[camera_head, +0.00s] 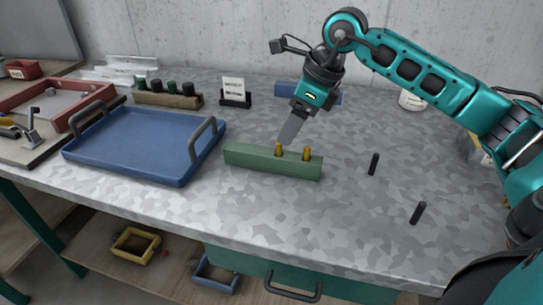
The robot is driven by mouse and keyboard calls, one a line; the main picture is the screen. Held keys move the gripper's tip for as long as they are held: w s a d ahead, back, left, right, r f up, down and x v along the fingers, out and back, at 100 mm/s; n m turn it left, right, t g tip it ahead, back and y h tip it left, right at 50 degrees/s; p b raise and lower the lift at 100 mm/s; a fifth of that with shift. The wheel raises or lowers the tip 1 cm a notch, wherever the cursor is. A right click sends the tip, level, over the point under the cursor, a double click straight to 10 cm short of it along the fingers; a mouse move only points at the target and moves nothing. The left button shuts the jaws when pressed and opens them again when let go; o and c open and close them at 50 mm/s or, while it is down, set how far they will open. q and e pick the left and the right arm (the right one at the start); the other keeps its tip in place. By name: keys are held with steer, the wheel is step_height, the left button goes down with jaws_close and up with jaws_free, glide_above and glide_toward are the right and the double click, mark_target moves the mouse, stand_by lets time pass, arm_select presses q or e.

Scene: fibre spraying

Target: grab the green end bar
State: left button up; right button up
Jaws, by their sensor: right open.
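The green end bar (251,158) lies on the grey mottled table in the middle of the head view. Two short brass-coloured pegs stand up from its right half. My right gripper (291,130) comes in from the upper right and points down just behind and above the bar, close to the left peg. Its grey finger shows from the side, and the other finger is hidden behind it. The gripper is open, with nothing visible in it. I cannot tell whether it touches the bar. My left gripper is not in view.
A blue tray (121,170) with two grey handles stands left of the bar. A wooden rack (170,99) with dark-topped bottles, a small card stand (235,92) and a blue block (284,89) are behind. The table's front is clear.

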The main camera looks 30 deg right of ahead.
mark_target(271, 153)
steer(key=x, duration=0.4)
steer(key=shift+a+f, duration=0.15)
steer(key=shift+f, duration=0.2)
steer(key=shift+w+x, duration=0.25)
steer(key=shift+x, duration=1.25)
steer(key=shift+w+x, duration=0.2)
steer(key=shift+x, duration=1.3)
steer(key=shift+r, duration=0.15)
steer(key=shift+c, duration=0.3)
steer(key=shift+r, duration=0.1)
jaws_close()
